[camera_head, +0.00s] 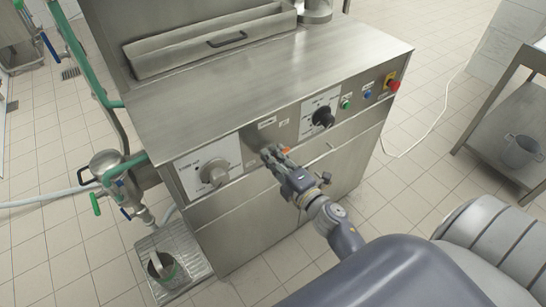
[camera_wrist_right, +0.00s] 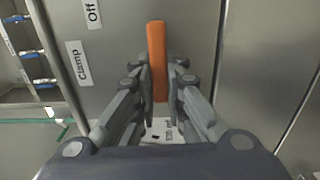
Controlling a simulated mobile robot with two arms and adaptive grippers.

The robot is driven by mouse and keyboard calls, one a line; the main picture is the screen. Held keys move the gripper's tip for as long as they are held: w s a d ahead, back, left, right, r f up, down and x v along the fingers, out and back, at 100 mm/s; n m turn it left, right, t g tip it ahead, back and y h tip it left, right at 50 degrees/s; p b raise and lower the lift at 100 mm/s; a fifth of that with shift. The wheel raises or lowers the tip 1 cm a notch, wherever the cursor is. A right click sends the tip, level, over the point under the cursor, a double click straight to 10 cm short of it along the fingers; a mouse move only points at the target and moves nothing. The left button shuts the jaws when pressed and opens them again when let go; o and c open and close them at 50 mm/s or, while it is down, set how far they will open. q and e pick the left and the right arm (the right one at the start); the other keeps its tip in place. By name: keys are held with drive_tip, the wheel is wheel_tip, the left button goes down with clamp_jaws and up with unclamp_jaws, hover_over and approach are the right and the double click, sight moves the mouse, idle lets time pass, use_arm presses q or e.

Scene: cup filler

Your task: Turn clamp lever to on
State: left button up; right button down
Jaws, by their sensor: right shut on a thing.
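The clamp lever is an orange bar. In the right wrist view the lever (camera_wrist_right: 157,50) stands upright in the picture between my right gripper's fingers (camera_wrist_right: 158,82), which are shut on it. My right gripper (camera_head: 273,154) reaches the panel there from the lower right. Labels reading "Clamp" (camera_wrist_right: 83,62) and "Off" (camera_wrist_right: 93,14) are to the left of the lever in the wrist view. My left gripper is in neither view.
The steel machine (camera_head: 230,85) has a grey knob (camera_head: 214,173) left of my gripper and a black knob (camera_head: 323,117) to the right. Further right are green, blue and red buttons. A container (camera_head: 163,268) stands on a tray at lower left. A steel table (camera_head: 505,130) stands at right.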

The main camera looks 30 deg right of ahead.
drive_tip(key=shift+a+f, duration=0.1)
drive_tip(key=c, duration=1.6)
unclamp_jaws()
drive_tip(key=shift+s, duration=0.1)
drive_tip(key=s+d, duration=0.1)
drive_tip(key=s, duration=1.1)
drive_tip(key=shift+w, duration=0.1)
